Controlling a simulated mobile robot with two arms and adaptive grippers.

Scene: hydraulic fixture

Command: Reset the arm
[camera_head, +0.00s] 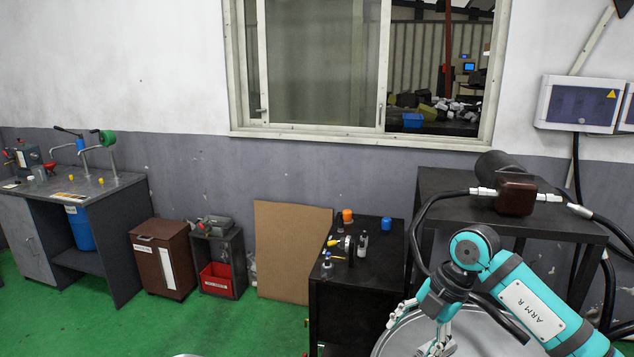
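My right arm (525,300), teal and black with an "ARM R" label, comes in from the lower right and bends downward. Its gripper (410,337) hangs near the bottom edge, in front of a round grey metal surface. Its two pale fingers stand apart with nothing seen between them, so it looks open. My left arm and gripper are not in view.
A black cabinet (350,285) holding small bottles stands behind and left of the gripper. A dark table (455,185) with hoses and a brown block (516,197) stands behind the arm. A workbench (70,190) is far left. Green floor (230,325) is clear at lower left.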

